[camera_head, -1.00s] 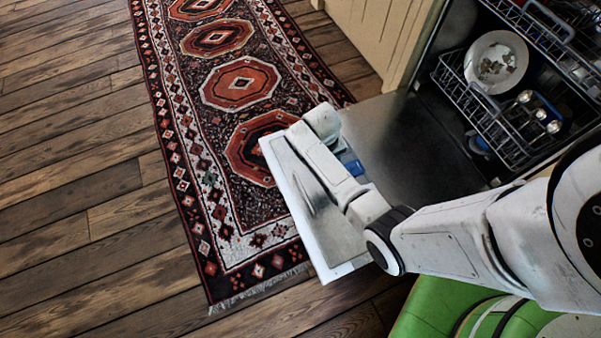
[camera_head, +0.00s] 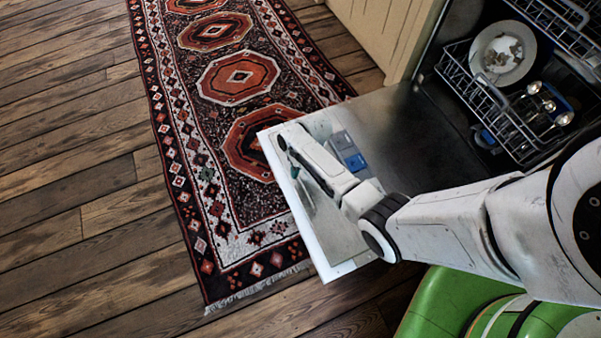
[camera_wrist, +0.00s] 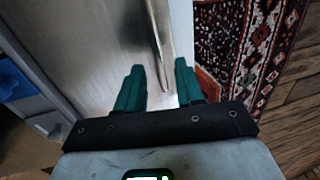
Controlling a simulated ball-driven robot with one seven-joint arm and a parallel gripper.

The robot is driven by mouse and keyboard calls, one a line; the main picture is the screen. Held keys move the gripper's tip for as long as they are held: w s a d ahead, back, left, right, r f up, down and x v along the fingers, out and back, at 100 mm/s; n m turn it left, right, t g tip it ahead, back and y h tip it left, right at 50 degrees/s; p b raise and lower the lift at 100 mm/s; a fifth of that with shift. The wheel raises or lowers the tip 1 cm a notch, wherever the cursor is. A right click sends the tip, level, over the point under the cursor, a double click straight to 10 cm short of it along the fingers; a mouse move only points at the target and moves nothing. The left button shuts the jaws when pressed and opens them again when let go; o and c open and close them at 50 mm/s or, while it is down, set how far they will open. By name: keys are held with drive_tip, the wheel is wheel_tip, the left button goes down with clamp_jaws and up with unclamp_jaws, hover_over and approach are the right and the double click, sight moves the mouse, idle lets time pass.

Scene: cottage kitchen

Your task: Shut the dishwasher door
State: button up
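The dishwasher door (camera_head: 400,125) is folded down wide open, its steel inner face up and its white outer rim toward the rug. My gripper (camera_head: 287,158) is over the inner face near that outer rim. In the wrist view the door (camera_wrist: 90,40) lies beneath my gripper (camera_wrist: 160,82), whose two teal fingers are apart. A thin raised ridge on the door shows between and beyond the fingers. I see nothing held; whether a fingertip touches the door I cannot tell. A blue-and-grey dispenser (camera_head: 347,152) sits on the inner face beside my gripper.
The lower rack (camera_head: 490,110) inside the dishwasher holds a plate (camera_head: 503,50) and cutlery. An upper rack (camera_head: 560,30) is above it. A patterned rug (camera_head: 240,75) lies beyond the door on the wooden floor (camera_head: 70,170). A cream cabinet (camera_head: 390,35) stands beside the opening.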

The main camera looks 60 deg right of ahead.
drive_tip(key=shift+a+f, duration=0.1)
drive_tip(key=shift+f, duration=0.6)
drive_tip(key=shift+c, duration=0.3)
clamp_jaws()
idle(0.7)
